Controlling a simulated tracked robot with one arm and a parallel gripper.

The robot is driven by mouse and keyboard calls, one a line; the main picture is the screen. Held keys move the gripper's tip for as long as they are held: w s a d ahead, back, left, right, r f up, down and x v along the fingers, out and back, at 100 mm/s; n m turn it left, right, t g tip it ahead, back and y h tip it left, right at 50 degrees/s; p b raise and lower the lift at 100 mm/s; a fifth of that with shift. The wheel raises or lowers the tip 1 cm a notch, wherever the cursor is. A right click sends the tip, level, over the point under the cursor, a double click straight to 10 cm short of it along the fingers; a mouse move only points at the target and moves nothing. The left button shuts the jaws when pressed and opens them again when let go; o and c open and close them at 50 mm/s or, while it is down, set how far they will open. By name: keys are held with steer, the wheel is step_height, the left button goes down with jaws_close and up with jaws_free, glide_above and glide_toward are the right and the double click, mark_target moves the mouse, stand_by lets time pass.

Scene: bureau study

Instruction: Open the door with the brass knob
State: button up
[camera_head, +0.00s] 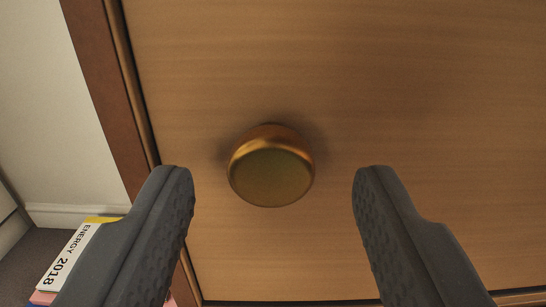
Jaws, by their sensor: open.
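The wooden door (420,90) fills most of the head camera view and looks shut against its darker frame on the left. The round brass knob (270,172) sticks out from the door a little above the picture's middle-bottom. My gripper (274,185) is open, with one dark finger at the left and one at the right of the knob. Neither finger appears to touch the knob. The exact gap in depth between the fingertips and the knob is hard to tell.
The brown door frame (100,75) runs down the left side, with a pale wall (45,110) and white skirting (75,213) beyond it. A book or binder marked ENERGY 2018 (68,255) lies at lower left, partly behind my left finger. The door's bottom edge shows below.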

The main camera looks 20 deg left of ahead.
steer(key=shift+w+a+f+b, duration=0.15)
steer(key=shift+w+b, duration=0.2)
steer(key=shift+w, duration=0.2)
steer(key=shift+w, duration=0.1)
jaws_close()
